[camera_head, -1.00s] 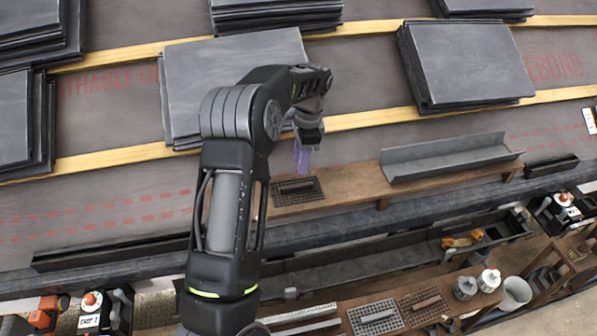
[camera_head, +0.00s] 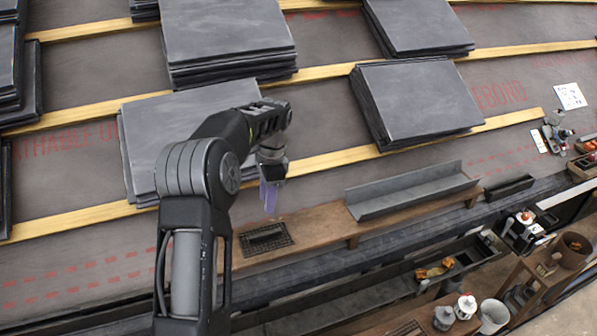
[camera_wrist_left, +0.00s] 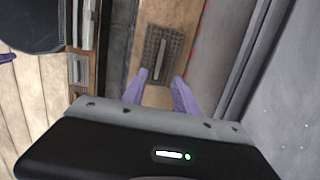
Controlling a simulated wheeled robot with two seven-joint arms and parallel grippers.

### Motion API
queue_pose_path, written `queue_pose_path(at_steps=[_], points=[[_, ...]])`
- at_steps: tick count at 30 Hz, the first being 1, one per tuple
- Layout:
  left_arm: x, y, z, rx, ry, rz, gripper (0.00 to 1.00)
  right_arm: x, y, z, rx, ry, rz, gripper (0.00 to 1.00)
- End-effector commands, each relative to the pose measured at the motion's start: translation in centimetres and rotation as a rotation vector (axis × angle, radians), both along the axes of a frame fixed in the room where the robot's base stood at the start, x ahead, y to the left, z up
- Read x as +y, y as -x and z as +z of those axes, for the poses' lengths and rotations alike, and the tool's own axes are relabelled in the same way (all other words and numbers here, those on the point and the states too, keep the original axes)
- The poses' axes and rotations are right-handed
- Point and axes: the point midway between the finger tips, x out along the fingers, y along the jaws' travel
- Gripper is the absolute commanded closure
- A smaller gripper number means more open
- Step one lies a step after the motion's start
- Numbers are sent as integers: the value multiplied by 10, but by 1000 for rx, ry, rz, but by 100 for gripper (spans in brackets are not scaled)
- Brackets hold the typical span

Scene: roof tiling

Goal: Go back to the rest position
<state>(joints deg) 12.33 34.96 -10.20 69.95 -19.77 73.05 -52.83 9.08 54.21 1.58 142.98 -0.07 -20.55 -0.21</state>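My left gripper (camera_head: 270,197) hangs above the lower roof, in front of a stack of slates and short of the wooden plank. In the left wrist view my left gripper (camera_wrist_left: 162,92) has its two purple fingers apart, with nothing between them. Beyond the fingertips a dark grid with a handle (camera_wrist_left: 160,55) lies on the plank, apart from the fingers. The same grid shows in the head view (camera_head: 265,238), just below the gripper. My right gripper is not in view.
Stacks of dark slates (camera_head: 415,98) lie on the roof along yellow battens (camera_head: 340,160). A grey metal trough (camera_head: 412,190) sits on the wooden plank (camera_head: 320,226). A dark gutter (camera_head: 350,292) runs below. White-topped cans (camera_head: 466,305) stand at lower right.

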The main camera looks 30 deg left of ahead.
Motion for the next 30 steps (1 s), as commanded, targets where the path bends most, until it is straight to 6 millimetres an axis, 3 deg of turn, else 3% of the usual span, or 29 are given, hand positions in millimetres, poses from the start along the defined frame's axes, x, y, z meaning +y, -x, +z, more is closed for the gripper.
queue_pose_path(at_steps=[8, 14, 17, 22, 26, 30], points=[[-3, -1, -3, -2, 4, 1, 65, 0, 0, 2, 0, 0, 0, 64], [-33, -4, -32, -21, 41, 22, 65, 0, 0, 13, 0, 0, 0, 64], [-63, -3, -59, -39, 79, 52, 65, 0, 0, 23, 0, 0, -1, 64], [-133, 14, -111, -69, 166, 141, 65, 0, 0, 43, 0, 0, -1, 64], [-190, 41, -143, -80, 236, 239, 65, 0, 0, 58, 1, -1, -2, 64], [-249, 85, -166, -78, 305, 364, 65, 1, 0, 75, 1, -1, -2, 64]])
